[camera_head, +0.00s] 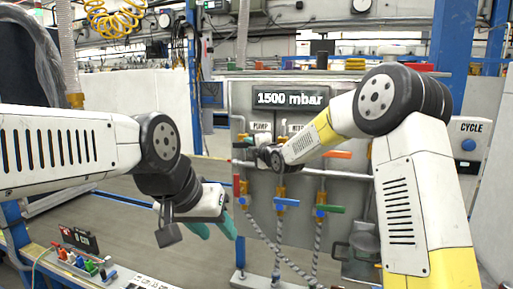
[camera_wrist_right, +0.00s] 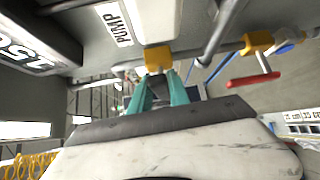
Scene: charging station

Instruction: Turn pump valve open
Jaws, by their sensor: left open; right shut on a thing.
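The pump valve, under the PUMP label (camera_head: 262,127), is mostly hidden behind my right gripper (camera_head: 262,155) in the head view. In the right wrist view its yellow body (camera_wrist_right: 158,58) sits just beyond the teal fingers of my right gripper (camera_wrist_right: 162,92). These fingers are shut on the pump valve's handle, which is largely hidden, so its angle cannot be told. My left gripper (camera_head: 219,228) is open and empty, low in front of the panel, clear of the valves.
A display (camera_head: 290,98) on the panel reads 1500 mbar. Other valves have an orange handle (camera_head: 338,154), a red one (camera_head: 236,188), a blue one (camera_head: 286,202) and a green one (camera_head: 330,209). Hoses hang below. A small control box (camera_head: 85,262) is at lower left.

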